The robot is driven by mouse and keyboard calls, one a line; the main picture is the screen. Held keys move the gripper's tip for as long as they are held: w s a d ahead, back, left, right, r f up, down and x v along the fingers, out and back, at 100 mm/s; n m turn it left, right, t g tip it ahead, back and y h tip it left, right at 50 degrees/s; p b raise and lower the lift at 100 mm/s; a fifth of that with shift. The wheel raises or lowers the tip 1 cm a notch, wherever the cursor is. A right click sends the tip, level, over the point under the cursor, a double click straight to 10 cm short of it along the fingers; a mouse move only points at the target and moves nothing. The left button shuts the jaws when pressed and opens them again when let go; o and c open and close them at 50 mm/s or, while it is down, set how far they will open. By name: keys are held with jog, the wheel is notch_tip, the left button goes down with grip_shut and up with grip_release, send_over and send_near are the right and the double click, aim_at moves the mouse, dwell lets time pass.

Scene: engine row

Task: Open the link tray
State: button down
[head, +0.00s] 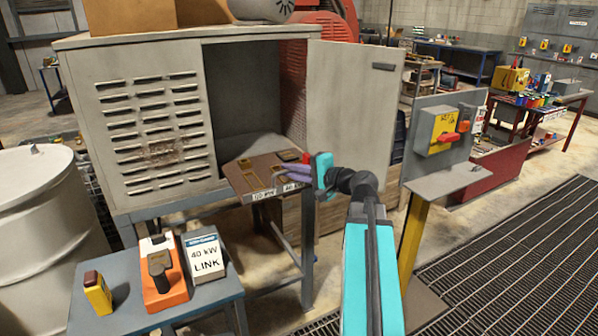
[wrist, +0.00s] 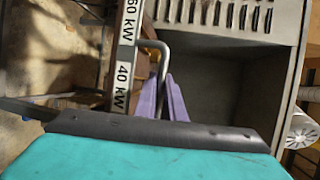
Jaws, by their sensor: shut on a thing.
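The link tray (head: 243,179) is a brown drawer that sticks out from the lower front of the open grey cabinet (head: 150,110). Brass-coloured links lie on it, and its front edge carries white labels; "60 kW" and "40 kW" (wrist: 124,88) read in the wrist view. A bent grey metal handle (wrist: 156,46) stands off the tray front. My gripper (head: 284,169) has purple fingers, which also show in the wrist view (wrist: 168,84). They are closed on the handle at the tray's right end. The grip point is partly hidden.
The cabinet door (head: 350,100) stands open at the right, close behind my arm. A blue side table (head: 130,312) at front left holds an orange device (head: 163,275), a small yellow device (head: 97,292) and a "40 kW LINK" box (head: 205,258). A yellow switch post (head: 412,235) stands at right.

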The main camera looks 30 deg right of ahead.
jog(key=shift+a, duration=0.2)
jog(key=c, duration=1.8)
grip_release()
jog(key=shift+s, duration=0.1)
jog(key=shift+c, duration=0.2)
jog(key=shift+d, duration=0.15)
jog(key=b+v, duration=0.6)
jog(key=v, duration=0.7)
jog(key=shift+s, duration=0.4)
jog(key=shift+d, duration=0.1)
